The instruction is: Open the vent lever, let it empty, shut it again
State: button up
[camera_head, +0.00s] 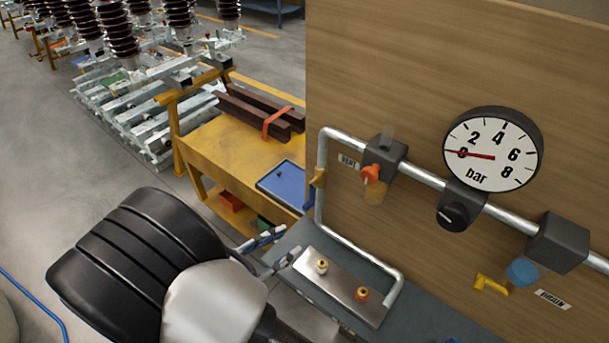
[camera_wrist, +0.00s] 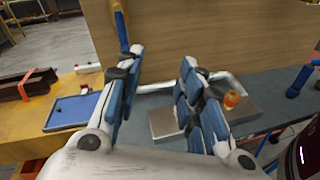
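The vent valve (camera_head: 392,154) is a dark block on the silvery pipe, beside a VENT label (camera_head: 348,161). An orange knob (camera_head: 371,174) is on its front, with a tan part (camera_head: 376,192) below; I cannot tell the lever's exact position. The round bar gauge (camera_head: 493,150) has its red needle at about 0. My gripper (camera_head: 281,248) is low and left of the vent valve, apart from it, above the bench. In the wrist view my gripper (camera_wrist: 162,57) has its blue-padded fingers spread with nothing between them. The vent valve is not clearly visible there.
A metal plate (camera_head: 335,285) with two small fittings lies on the grey bench near my gripper. The bent pipe (camera_head: 322,190) rises left of the valve. A black knob (camera_head: 453,215), blue knob (camera_head: 522,272) and yellow lever (camera_head: 490,284) sit right. A yellow cart (camera_head: 225,145) stands left.

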jog(key=s+a+f+n+t+y, duration=0.1)
jog(key=a+f+n+t+y, duration=0.15)
jog(key=a+t, duration=0.2)
jog(key=b, duration=0.2)
send_near(307, 205)
jog(key=shift+n+g+h, duration=0.35)
jog(key=shift+n+g, duration=0.1)
jog(key=x, duration=1)
jog(key=shift+w+a+f, duration=0.3)
jog(key=shift+c, duration=0.2)
grip_shut()
